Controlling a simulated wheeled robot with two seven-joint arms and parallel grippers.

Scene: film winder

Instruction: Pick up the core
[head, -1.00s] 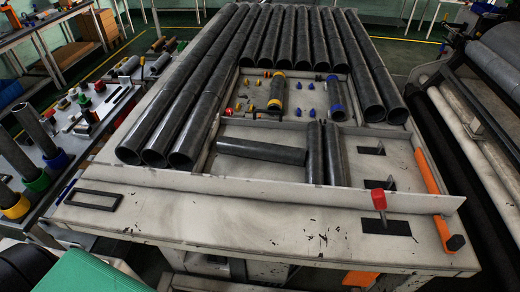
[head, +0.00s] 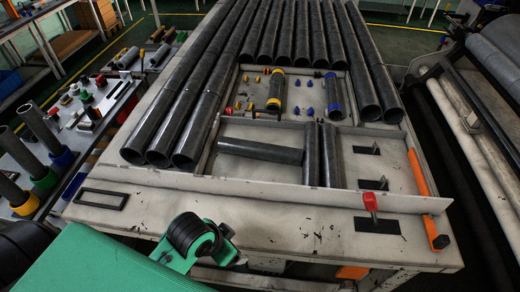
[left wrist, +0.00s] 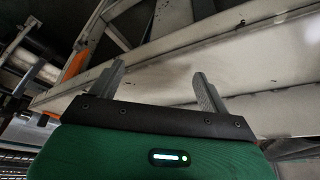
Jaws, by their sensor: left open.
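Several dark grey tubes that look like cores lie on the table. A row of long ones (head: 290,45) fills the back and left. Three short ones lie in the front compartment: one crosswise (head: 258,150), two side by side lengthwise (head: 311,155) (head: 332,158). I cannot tell which one is the core meant. My left gripper (left wrist: 158,76) is open and empty in the left wrist view, with the table's pale frame (left wrist: 235,55) beyond its fingers. The head view does not show its fingers. My right gripper is not in view.
The table's front strip (head: 270,220) is mostly clear, with a red-knobbed lever (head: 371,202) and an orange bar (head: 420,175) at right. A raised lip (head: 330,197) borders the compartments. A side bench with upright tubes (head: 42,128) stands left, rollers (head: 470,130) right.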

